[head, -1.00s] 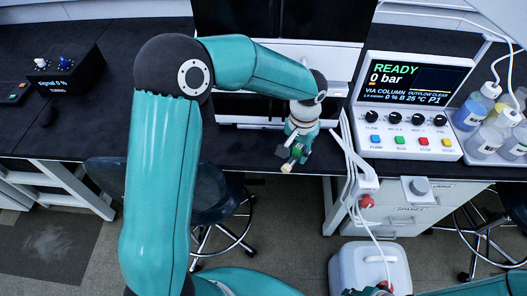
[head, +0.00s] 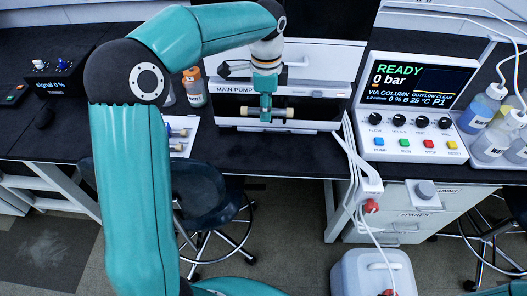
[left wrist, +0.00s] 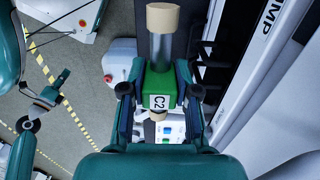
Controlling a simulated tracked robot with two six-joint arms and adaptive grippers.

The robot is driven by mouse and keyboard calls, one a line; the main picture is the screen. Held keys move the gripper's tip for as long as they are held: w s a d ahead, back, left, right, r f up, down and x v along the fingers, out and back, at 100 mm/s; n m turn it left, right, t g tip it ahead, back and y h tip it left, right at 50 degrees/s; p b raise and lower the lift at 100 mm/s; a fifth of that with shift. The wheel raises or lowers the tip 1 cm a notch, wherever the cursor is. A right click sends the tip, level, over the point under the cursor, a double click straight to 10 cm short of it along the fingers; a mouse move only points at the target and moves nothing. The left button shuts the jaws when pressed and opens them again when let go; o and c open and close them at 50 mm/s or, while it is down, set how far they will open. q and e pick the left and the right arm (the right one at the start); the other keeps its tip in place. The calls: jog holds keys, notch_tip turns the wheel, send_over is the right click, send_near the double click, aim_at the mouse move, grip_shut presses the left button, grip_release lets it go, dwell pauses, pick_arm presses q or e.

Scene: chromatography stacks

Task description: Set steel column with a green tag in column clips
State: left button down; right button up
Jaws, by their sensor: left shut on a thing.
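My left gripper (head: 267,116) is shut on the steel column (left wrist: 160,48). The column's green tag (left wrist: 160,88) reads C2 and sits between the fingers in the left wrist view. The column lies level, with cream end caps, and also shows in the head view (head: 279,112). It is in front of the lower face of the main pump unit (head: 310,88). Dark clip-like parts (left wrist: 204,50) show beside the column in the left wrist view. I cannot tell whether the column touches them. My right gripper is not seen.
A white tray (head: 180,148) with small fittings and an orange-capped bottle (head: 194,88) stand left of the pump. The control panel (head: 415,105) reads READY, 0 bar. White tubing (head: 352,160) hangs to its left.

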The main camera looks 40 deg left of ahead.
aim_at(265, 156)
pick_arm(q)
notch_tip(265, 156, down, 17)
jog(key=shift+f, duration=0.15)
jog(key=shift+f+b, duration=0.1)
jog(key=shift+b, duration=0.2)
jog(key=c, duration=0.9)
grip_release()
jog(key=shift+o, duration=0.2)
notch_tip(265, 156, up, 12)
jog(key=shift+w+p, duration=0.1)
jog(key=shift+p, duration=0.2)
